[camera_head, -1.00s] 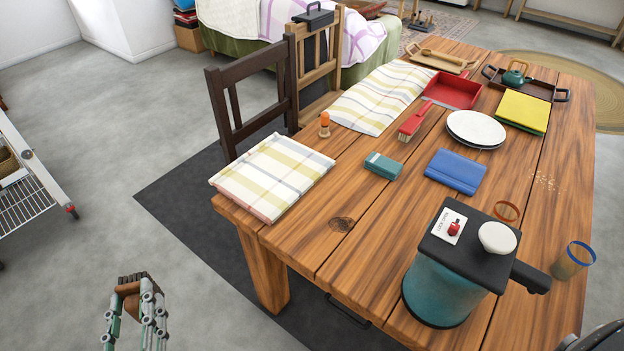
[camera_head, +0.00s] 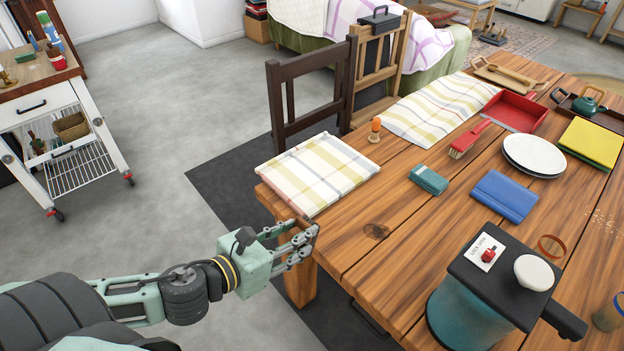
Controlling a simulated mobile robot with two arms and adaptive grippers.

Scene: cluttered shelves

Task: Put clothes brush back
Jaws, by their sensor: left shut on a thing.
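My left gripper (camera_head: 302,241) is at the near left corner of the wooden table, just below the folded checked cloth. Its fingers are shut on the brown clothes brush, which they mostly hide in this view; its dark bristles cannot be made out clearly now. My right gripper is out of view.
The wooden table (camera_head: 395,262) bears a folded checked cloth (camera_head: 317,172), a teal box (camera_head: 428,180), a blue folded cloth (camera_head: 504,195), a red brush (camera_head: 470,139), plates (camera_head: 534,153) and a large teal pot (camera_head: 470,308). A white trolley (camera_head: 98,132) with a basket (camera_head: 70,127) stands left; the floor between is clear.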

